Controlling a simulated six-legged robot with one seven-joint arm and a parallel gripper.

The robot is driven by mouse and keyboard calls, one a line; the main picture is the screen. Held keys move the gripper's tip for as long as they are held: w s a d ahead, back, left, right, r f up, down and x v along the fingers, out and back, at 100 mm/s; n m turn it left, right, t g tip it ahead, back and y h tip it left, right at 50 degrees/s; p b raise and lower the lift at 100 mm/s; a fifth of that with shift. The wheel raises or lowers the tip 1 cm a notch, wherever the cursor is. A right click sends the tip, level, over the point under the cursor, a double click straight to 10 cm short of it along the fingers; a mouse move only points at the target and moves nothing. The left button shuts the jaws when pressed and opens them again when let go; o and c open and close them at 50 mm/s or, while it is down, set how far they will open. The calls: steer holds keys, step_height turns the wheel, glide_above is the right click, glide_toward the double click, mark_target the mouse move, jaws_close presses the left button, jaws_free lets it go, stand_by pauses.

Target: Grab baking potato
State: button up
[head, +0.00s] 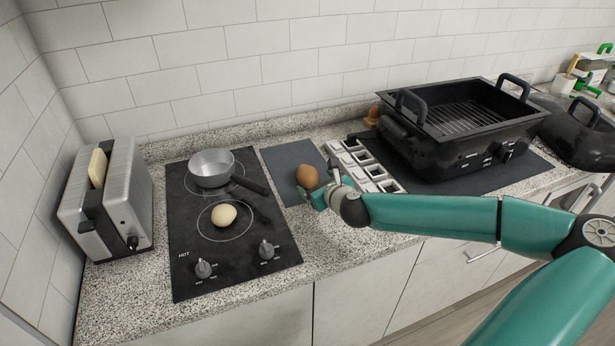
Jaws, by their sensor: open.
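A brown, rounded object (307,176), which looks like the baking potato, sits at the grey mat (284,160) right of the cooktop. My gripper (317,194) is open at its near right side, very close to it. I cannot tell whether the fingers touch it or are around it. A pale, cream-coloured rounded item (224,215), perhaps another potato, lies on the front ring of the cooktop, left of my gripper.
The black cooktop (185,270) also holds a small pan (211,166). A toaster (120,205) with bread stands left. A white slotted rack (382,183) lies right of my gripper. A large black roaster (440,150) stands further right. The speckled counter front is clear.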

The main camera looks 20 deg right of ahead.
mark_target(312, 178)
steer(key=x, duration=0.5)
steer(key=shift+d, duration=0.1)
steer(key=c, duration=1.4)
steer(key=shift+c, duration=0.2)
steer(key=shift+r, duration=0.1)
